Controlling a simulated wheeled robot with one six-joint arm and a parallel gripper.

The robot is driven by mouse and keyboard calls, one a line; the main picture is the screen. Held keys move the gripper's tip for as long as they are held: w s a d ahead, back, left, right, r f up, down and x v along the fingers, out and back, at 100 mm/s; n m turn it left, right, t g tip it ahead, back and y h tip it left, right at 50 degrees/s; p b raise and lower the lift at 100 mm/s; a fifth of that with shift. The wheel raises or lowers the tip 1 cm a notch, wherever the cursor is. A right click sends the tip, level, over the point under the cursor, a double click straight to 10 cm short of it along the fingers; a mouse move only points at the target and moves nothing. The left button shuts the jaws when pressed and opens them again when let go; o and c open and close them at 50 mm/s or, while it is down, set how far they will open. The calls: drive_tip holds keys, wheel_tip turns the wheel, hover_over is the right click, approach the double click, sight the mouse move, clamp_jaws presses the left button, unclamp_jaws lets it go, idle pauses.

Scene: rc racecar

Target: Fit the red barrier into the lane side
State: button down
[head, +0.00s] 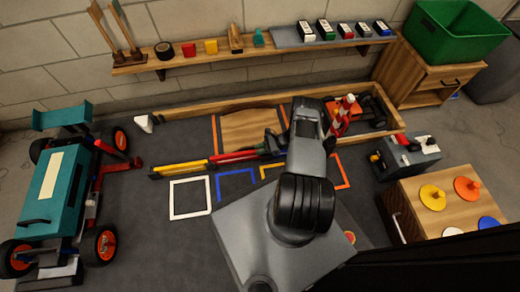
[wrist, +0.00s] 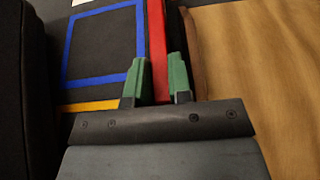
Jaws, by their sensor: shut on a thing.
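The red barrier (head: 234,157) is a long, thin red bar at the lane side, in line with the yellow barrier (head: 180,168) to its left in the head view. In the wrist view the red barrier (wrist: 158,45) runs between the green fingertips of my gripper (wrist: 158,82), which is shut on it. The wooden ramp (head: 250,130) lies just behind it. In the head view my arm hides part of the gripper area. I cannot tell whether the barrier is seated or slightly raised.
Blue (head: 236,185) and white (head: 190,198) outlined squares lie in front of the barriers. A teal racecar (head: 52,190) stands at the left. A wooden cabinet (head: 455,205) with coloured discs is at the right.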

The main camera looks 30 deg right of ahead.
drive_tip(key=shift+r, duration=0.2)
drive_tip(key=shift+r+p, duration=1.95)
drive_tip(key=shift+r, duration=0.75)
drive_tip(key=shift+b, duration=0.7)
idle(0.5)
drive_tip(key=shift+f+b, duration=1.35)
drive_tip(key=shift+f, duration=1.6)
drive_tip(key=c, duration=1)
unclamp_jaws()
drive_tip(key=shift+o, duration=0.2)
drive_tip(key=p+v, duration=0.2)
drive_tip(key=v, duration=1.2)
drive_tip(key=shift+a, duration=0.1)
